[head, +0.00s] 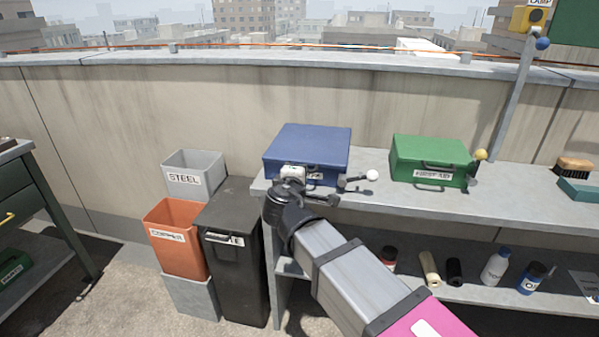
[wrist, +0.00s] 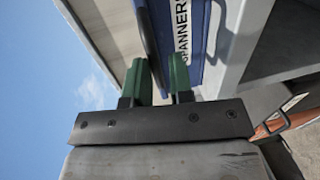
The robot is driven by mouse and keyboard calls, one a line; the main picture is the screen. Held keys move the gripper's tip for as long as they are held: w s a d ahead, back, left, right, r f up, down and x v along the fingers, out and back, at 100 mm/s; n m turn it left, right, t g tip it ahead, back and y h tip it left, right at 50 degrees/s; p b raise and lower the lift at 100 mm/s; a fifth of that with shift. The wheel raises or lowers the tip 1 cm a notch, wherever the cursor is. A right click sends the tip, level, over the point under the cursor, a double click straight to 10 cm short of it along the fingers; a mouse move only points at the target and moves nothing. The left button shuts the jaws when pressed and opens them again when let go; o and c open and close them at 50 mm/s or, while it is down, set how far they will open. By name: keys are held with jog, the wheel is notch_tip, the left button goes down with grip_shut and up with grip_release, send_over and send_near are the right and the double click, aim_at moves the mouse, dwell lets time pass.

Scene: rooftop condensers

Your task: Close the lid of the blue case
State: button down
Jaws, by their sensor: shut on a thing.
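The blue case (head: 312,140) stands at the left end of the grey shelf in the head view, its broad lid top lying nearly flat. My gripper (head: 288,185) is at the case's front, left of middle, and hides part of the front and label. In the wrist view, the green fingers of my gripper (wrist: 160,78) reach the case's front (wrist: 198,45), labelled SPANNERS. I cannot tell whether the lid fully meets the body.
A green first aid case (head: 430,158) stands to the right on the shelf (head: 520,200). A rod with a white ball (head: 372,175) is close to my gripper's right. A black bin (head: 235,260), an orange bin (head: 176,245) and a grey bin (head: 195,165) stand left. Bottles stand on the lower shelf.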

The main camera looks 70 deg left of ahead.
jog(key=shift+d+f, duration=0.15)
jog(key=shift+f, duration=0.35)
jog(key=c, duration=1.2)
grip_release()
jog(key=shift+r, duration=0.1)
jog(key=v, duration=1)
jog(key=shift+s+d+r, duration=0.2)
jog(key=shift+s, duration=0.05)
